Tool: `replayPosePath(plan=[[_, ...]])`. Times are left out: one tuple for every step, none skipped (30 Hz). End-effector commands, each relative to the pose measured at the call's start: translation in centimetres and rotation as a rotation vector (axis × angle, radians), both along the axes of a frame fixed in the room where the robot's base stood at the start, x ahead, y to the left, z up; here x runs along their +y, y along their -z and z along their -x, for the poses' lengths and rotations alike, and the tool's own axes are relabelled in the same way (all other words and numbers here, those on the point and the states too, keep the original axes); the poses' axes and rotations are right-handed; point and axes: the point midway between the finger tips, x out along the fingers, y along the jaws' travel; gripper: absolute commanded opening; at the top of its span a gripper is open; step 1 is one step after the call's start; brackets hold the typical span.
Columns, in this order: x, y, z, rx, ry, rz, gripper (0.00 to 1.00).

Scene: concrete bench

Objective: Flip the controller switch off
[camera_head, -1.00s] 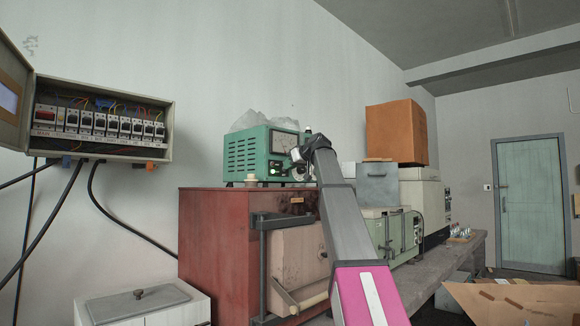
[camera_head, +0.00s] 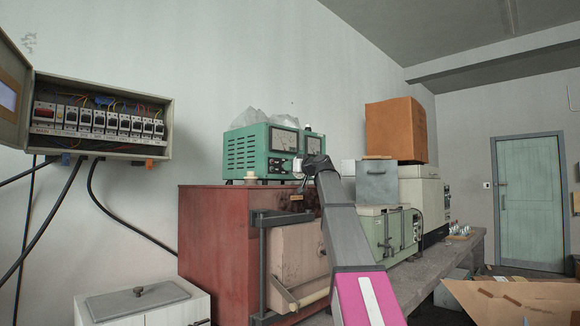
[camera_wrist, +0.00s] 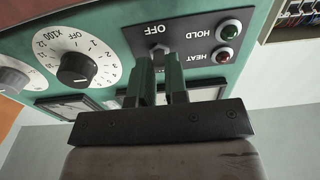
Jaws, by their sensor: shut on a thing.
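The controller (camera_head: 246,152) is a green box with vents and two dial meters. It stands on top of the red furnace cabinet. In the wrist view its front panel (camera_wrist: 112,36) appears upside down, with a black plate marked OFF, HOLD and HEAT. The small switch (camera_wrist: 158,49) sits by the OFF label, mostly hidden by my fingers; its exact position is unclear. My gripper (camera_wrist: 160,62) is shut on the switch, its two fingers straddling it at the panel. In the head view my gripper (camera_head: 299,168) is at the controller's lower front right.
The red cabinet (camera_head: 215,245) is below. An open breaker box (camera_head: 100,150) hangs at left. A grey box (camera_head: 377,186) stands right of my arm.

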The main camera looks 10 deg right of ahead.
Motion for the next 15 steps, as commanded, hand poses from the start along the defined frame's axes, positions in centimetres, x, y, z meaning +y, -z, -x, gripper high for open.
replayPosePath(plan=[[0.0,0.39,0.11,-0.019,0.0,-0.015,0.0],[0.02,0.45,0.11,-0.031,0.0,-0.025,0.0],[0.01,0.49,0.09,-0.048,0.0,-0.036,0.0],[0.01,0.54,0.09,-0.058,0.0,-0.043,0.0],[0.03,0.55,0.08,-0.068,-0.001,-0.051,0.0],[0.02,0.58,0.06,-0.08,0.0,-0.058,0.0],[0.02,0.6,0.06,-0.088,0.0,-0.065,0.0],[0.02,0.63,0.05,-0.095,0.0,-0.069,0.0],[0.04,0.66,0.04,-0.102,-0.001,-0.074,0.0],[0.03,0.68,0.02,-0.106,-0.001,-0.078,0.0],[0.03,0.7,0.01,-0.111,0.0,-0.08,0.0],[0.03,0.72,-0.01,-0.116,0.0,-0.083,0.0],[0.03,0.71,-0.01,-0.118,0.0,-0.084,0.0],[0.03,0.72,-0.02,-0.12,0.0,-0.086,0.0],[0.03,0.72,-0.02,-0.121,0.0,-0.088,0.0]])
